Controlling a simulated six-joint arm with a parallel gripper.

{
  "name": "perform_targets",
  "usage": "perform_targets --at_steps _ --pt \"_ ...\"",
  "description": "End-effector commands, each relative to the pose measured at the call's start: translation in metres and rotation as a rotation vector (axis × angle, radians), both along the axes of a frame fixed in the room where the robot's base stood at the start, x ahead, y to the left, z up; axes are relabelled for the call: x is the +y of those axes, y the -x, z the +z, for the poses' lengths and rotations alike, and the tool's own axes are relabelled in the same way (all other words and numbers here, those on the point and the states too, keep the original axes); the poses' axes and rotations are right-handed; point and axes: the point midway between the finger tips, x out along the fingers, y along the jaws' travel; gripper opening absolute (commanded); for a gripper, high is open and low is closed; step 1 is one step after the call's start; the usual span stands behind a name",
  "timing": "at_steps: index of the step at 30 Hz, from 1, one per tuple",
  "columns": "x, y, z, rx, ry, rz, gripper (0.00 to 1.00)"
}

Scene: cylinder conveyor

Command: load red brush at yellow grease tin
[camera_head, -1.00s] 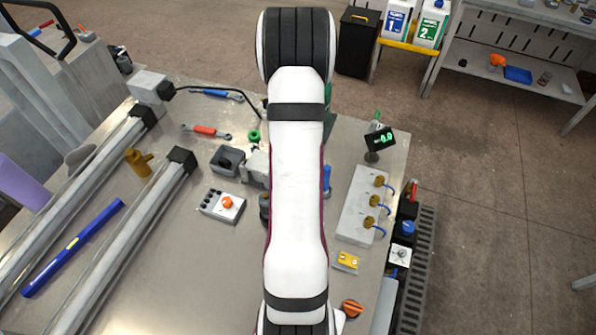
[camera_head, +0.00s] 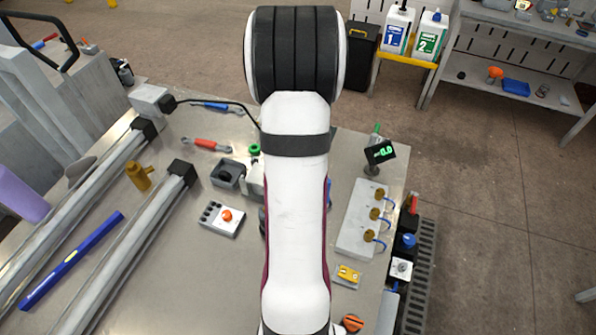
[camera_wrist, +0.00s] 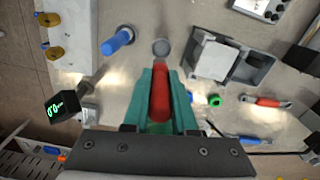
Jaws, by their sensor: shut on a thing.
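My gripper (camera_wrist: 160,95) has teal fingers shut on a red handle, which I take to be the red brush (camera_wrist: 159,92). The handle lies lengthwise between the fingers, and its far end points toward a small grey round thing (camera_wrist: 161,47). I cannot tell whether they touch. In the head view my gripper and the brush are hidden by my arm. No yellow grease tin can be made out for certain.
A white block with brass knobs (camera_head: 361,232) stands on the right of the table. A small display (camera_head: 380,153) is behind it. A blue-handled thing (camera_wrist: 118,40) and a grey holder (camera_wrist: 220,58) flank my gripper. A red-handled tool (camera_head: 207,145) lies at the back.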

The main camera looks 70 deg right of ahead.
Motion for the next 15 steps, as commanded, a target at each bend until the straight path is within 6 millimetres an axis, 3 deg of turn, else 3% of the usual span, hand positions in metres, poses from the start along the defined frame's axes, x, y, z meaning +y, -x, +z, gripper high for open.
perform_targets --at_steps 5,9,15 --pt "-0.028 0.013 0.0 0.124 0.204 -0.032 0.0" --pt "-0.059 0.002 -0.003 0.231 0.384 -0.024 0.0" --pt "-0.078 -0.015 -0.004 0.291 0.506 0.006 0.0"
